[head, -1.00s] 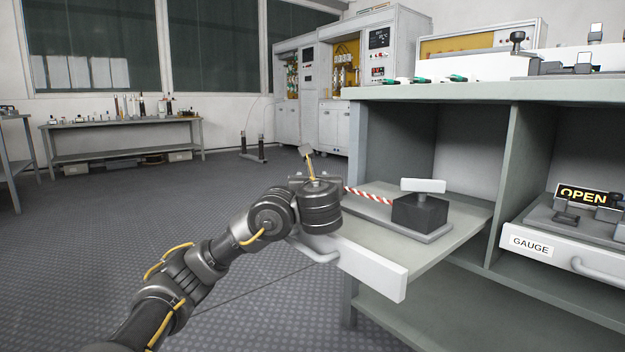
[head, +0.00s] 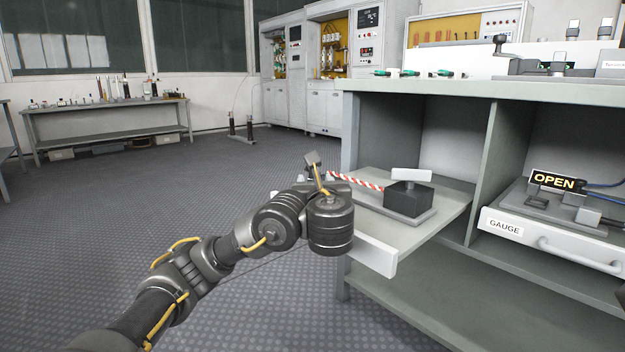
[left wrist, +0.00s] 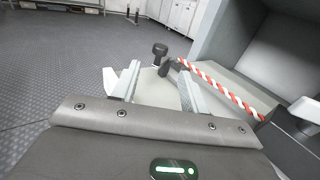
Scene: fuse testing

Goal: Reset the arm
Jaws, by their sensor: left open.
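My left arm comes in from the lower left in the head view, and its thick dark wrist (head: 330,224) is in front of the pulled-out drawer (head: 374,254). The wrist hides part of the drawer front and the gripper's fingers there. In the left wrist view my left gripper (left wrist: 150,82) is open, its two pale fingers apart with nothing clearly held between them. A black knob (left wrist: 160,49) shows just beyond the fingers. I cannot tell whether the fingers touch anything.
A red-and-white striped bar (head: 355,181) runs to a black block (head: 408,198) with a white top on the drawer. Right of it is a drawer labelled GAUGE (head: 506,228) with an OPEN sign (head: 555,181). The bench top (head: 450,88) is above. Floor is clear at left.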

